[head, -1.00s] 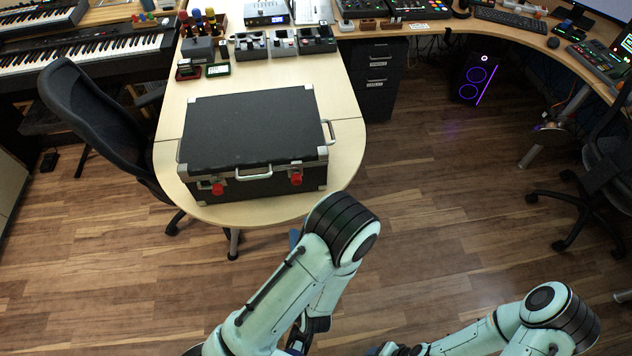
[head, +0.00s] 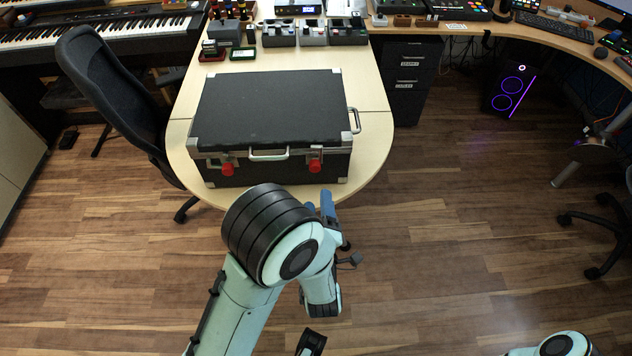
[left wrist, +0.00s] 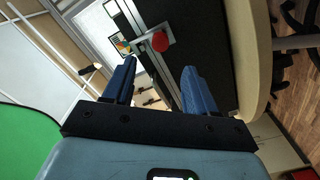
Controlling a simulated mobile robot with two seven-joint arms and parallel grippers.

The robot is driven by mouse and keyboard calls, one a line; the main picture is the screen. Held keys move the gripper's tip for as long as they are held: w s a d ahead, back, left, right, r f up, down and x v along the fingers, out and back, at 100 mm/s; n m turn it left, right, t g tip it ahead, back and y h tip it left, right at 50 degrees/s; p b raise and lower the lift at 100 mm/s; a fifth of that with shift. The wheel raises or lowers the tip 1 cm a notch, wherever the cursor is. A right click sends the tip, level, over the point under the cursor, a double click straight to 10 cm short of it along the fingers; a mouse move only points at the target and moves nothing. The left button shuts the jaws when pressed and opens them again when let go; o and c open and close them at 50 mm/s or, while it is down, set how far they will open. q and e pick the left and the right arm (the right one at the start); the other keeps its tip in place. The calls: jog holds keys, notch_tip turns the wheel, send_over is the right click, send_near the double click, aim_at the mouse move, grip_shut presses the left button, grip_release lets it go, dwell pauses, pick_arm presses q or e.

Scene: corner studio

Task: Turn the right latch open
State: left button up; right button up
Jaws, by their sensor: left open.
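A black case (head: 265,105) with metal corners stands shut on the pale desk end. Its front has a left latch with a red knob (head: 227,169) and a right latch with a red knob (head: 315,166), either side of a handle (head: 268,155). My left gripper (head: 320,207) is in front of and below the right latch, apart from it, partly hidden by my arm. In the left wrist view its blue fingers (left wrist: 158,68) are open and empty; a red knob (left wrist: 159,41), apparently the right latch's, shows beyond them, between the tips. My right gripper is out of view.
The rounded desk edge (head: 375,170) lies just in front of the case. A black office chair (head: 110,95) stands close on the left. Small devices (head: 315,33) sit behind the case.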

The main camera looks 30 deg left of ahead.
aim_at(315, 170)
pick_arm(q)
jog(key=b+x, duration=0.1)
jog(key=x, duration=0.6)
jog(key=shift+w+a+b, duration=0.2)
jog(key=shift+w+b, duration=0.1)
jog(key=shift+w, duration=0.05)
jog(key=shift+x, duration=0.8)
jog(key=c, duration=1.1)
jog(key=shift+o, duration=0.2)
